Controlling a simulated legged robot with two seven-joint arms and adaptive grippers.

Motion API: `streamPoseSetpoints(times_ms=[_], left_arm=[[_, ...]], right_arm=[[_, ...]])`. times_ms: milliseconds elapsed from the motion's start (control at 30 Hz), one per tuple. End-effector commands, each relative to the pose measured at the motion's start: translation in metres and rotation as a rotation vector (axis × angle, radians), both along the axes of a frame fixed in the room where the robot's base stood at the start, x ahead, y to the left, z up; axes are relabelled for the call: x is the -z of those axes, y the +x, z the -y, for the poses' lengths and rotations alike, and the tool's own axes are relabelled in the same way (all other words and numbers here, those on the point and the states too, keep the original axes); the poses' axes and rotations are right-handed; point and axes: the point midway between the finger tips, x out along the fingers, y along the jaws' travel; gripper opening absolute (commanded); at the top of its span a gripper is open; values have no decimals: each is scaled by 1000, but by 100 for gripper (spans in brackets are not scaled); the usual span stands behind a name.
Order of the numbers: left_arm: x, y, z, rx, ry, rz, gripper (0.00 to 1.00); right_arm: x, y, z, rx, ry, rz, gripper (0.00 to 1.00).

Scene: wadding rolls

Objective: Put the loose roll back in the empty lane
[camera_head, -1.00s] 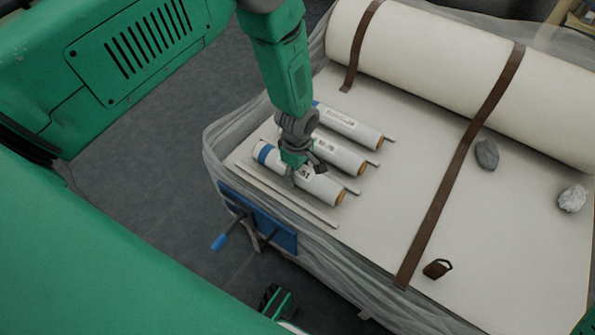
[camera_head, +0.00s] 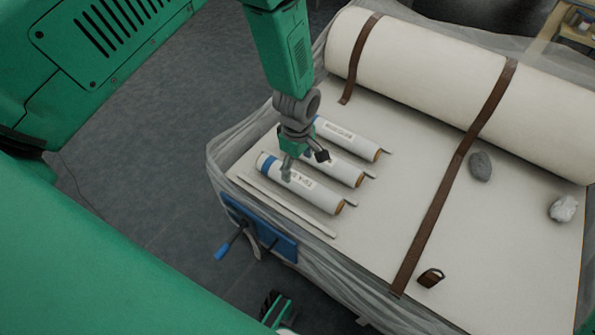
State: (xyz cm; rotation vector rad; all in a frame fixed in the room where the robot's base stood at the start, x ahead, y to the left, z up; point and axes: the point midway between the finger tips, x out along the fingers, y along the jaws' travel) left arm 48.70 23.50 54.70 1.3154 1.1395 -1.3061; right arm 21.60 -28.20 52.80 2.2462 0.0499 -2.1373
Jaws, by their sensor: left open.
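Three small white rolls lie side by side, roughly parallel, on the pale bench top: a near one (camera_head: 318,194), a middle one (camera_head: 345,171) and a far one (camera_head: 350,138). Each shows an orange-brown right end, and the near one has a blue band at its left end. Thin dividing strips show between them, and a longer pale strip (camera_head: 285,205) lies in front. My left gripper (camera_head: 304,165) is open above the near and middle rolls and hides part of the middle one. I cannot tell whether a fingertip touches the near roll. My right gripper is not in view.
A large cream roll (camera_head: 440,80) lies along the back under brown straps (camera_head: 455,170). Two grey lumps (camera_head: 481,166) (camera_head: 563,208) and a small brown tag-like object (camera_head: 430,278) lie at right. A blue vise (camera_head: 262,228) is on the front edge. Clear plastic drapes the bench sides.

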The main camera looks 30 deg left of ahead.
Motion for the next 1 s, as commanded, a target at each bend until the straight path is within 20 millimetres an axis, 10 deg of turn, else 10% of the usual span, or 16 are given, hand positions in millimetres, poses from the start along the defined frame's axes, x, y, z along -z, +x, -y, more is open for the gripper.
streamPoseSetpoints(times_ms=[233, 567, 1000], left_arm=[[-33, 0, 0, 0, 0, 0, 69], [-28, -13, -3, 57, 2, -4, 69], [21, -222, -42, 1144, 25, 12, 69]], right_arm=[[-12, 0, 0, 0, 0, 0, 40], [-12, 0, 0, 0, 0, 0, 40], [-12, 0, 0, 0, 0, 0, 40]])
